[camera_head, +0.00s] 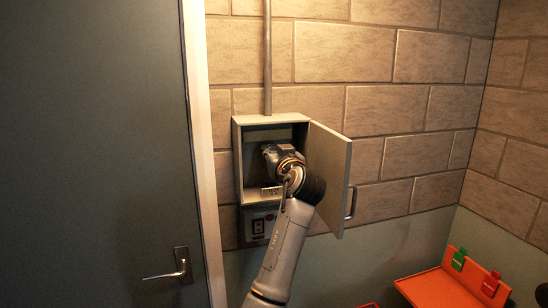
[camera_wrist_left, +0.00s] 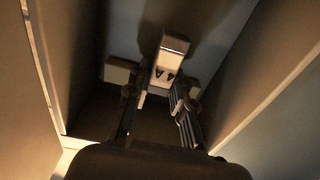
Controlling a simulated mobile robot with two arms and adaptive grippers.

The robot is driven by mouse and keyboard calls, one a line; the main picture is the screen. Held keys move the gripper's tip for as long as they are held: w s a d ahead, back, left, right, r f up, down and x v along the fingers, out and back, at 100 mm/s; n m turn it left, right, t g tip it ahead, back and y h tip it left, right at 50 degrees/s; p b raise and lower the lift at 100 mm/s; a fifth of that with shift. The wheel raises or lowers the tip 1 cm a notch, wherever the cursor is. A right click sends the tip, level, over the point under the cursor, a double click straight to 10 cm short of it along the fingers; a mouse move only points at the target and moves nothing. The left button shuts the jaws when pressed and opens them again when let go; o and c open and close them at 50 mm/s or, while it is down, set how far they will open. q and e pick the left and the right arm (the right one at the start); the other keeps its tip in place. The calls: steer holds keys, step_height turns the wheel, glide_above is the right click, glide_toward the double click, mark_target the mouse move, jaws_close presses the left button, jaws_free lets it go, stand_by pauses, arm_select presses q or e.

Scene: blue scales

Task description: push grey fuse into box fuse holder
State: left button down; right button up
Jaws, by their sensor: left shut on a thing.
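A grey box (camera_head: 238,165) is fixed to the brick wall, its door (camera_head: 328,175) swung open to the right. My left gripper (camera_wrist_left: 157,94) reaches inside it; the wrist hides its fingertips in the head view. In the left wrist view its two fingers are shut on a pale grey fuse (camera_wrist_left: 167,62) with dark marks, in front of the box's back wall. A pale block (camera_wrist_left: 119,73) shows beside the left finger. Whether the fuse touches the holder cannot be told. My right gripper does not show.
The open door, with its handle (camera_head: 351,203), stands close to the right of my left arm. A switch unit (camera_head: 258,226) sits below the box. A dark door (camera_head: 95,150) is at left. An orange tray (camera_head: 440,287) with green and red pieces is at lower right.

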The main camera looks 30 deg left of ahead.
arm_select(q)
steer(key=shift+f+b, duration=0.3)
steer(key=shift+f, duration=0.2)
steer(key=shift+f+b, duration=1.15)
steer(key=shift+f, duration=0.75)
steer(key=shift+f+b, duration=0.35)
steer(key=shift+f, duration=0.2)
steer(key=shift+b, duration=0.45)
steer(key=shift+f+b, duration=0.5)
steer(key=shift+f, duration=0.05)
stand_by(0.5)
steer(key=c, duration=1.1)
jaws_free()
